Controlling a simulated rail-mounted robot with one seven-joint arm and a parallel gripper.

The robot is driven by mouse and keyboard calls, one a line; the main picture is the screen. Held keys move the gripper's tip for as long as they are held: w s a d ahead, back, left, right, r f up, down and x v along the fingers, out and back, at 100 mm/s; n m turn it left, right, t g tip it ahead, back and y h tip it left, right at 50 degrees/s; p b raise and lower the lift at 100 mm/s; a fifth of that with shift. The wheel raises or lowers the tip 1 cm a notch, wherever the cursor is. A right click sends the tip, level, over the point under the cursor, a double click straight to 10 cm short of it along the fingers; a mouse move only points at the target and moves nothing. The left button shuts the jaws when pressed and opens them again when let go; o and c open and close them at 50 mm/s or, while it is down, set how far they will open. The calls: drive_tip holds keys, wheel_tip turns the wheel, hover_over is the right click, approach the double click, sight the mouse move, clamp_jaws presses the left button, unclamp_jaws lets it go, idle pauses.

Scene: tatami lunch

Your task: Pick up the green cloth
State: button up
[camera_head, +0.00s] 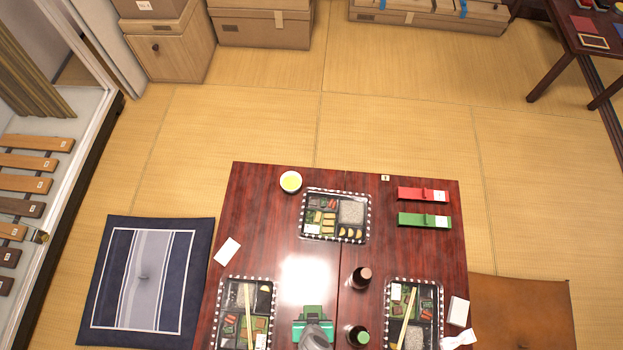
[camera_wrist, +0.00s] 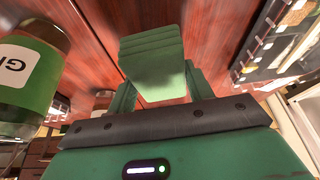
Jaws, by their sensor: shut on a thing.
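The green cloth (camera_wrist: 152,50), folded in several layers, sits between the fingers of my gripper (camera_wrist: 160,88) in the wrist view. My gripper is shut on its near part, and the layered far part sticks out beyond the fingers. In the head view my gripper (camera_head: 313,322) is over the front middle of the dark red table (camera_head: 270,215), with a bit of green showing at its front. How far the cloth is above the tabletop I cannot tell.
A bottle with a green label (camera_wrist: 30,75) is close at left in the wrist view. In the head view, two bottles (camera_head: 360,277) stand right of my gripper. Lunch trays (camera_head: 306,238) lie around it. A red item (camera_head: 423,195) and a green item (camera_head: 424,220) lie at back right.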

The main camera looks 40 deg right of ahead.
drive_tip(key=s+a, duration=0.4)
drive_tip(key=s, duration=0.1)
drive_tip(key=s+a+r+p, duration=0.1)
drive_tip(key=s+a, duration=0.2)
drive_tip(key=shift+s+a, duration=0.1)
drive_tip(key=shift+s, duration=0.05)
